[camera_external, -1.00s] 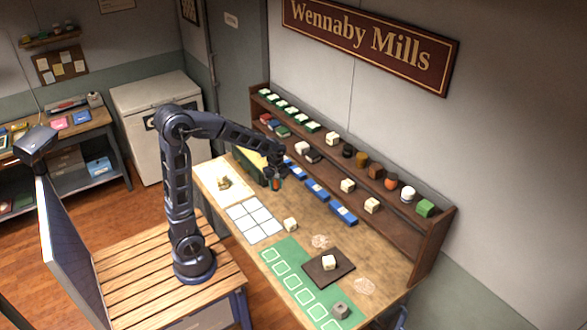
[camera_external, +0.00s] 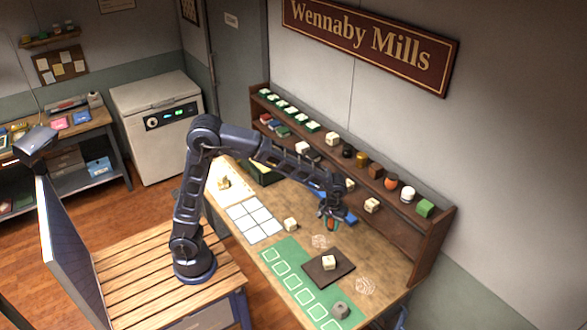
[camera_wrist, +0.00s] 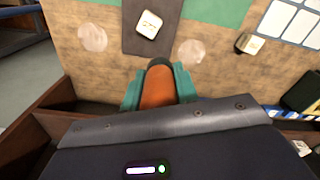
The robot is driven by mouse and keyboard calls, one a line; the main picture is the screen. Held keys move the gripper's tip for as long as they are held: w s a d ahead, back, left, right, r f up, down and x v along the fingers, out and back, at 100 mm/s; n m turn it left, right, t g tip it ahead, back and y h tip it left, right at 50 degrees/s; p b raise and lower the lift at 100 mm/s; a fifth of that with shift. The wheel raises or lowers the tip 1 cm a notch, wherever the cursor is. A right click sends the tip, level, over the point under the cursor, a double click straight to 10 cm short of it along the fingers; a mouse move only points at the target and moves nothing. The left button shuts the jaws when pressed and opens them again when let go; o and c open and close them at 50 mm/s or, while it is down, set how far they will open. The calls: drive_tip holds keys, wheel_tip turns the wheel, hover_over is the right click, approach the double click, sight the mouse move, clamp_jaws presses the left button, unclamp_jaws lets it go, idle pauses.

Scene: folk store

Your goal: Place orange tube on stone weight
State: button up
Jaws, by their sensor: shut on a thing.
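My gripper (camera_external: 331,219) is shut on the orange tube (camera_wrist: 158,88) and holds it above the table, near the blue boxes at the shelf foot. In the wrist view the tube sits between the two teal fingers. In the external view only a little orange shows between the fingers. A grey block (camera_external: 341,310), which looks like the stone weight, stands on the front right end of the green mat. It is apart from my gripper and I cannot make it out in the wrist view.
A dark square board (camera_external: 318,275) with a pale cube (camera_external: 329,262) lies between my gripper and the grey block. Another pale cube (camera_external: 291,224) stands left of it. The shelf (camera_external: 432,245) with several items runs along the wall. Two pale round marks are bare.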

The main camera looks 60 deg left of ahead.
drive_tip(key=s+d+m, duration=0.3)
drive_tip(key=s+d, duration=0.1)
drive_tip(key=d, duration=0.7)
drive_tip(key=m, duration=0.3)
hover_over(341, 307)
wheel_tip(341, 307, down, 19)
drive_tip(key=shift+f, duration=0.1)
drive_tip(key=o, duration=0.8)
drive_tip(key=shift+c, duration=0.2)
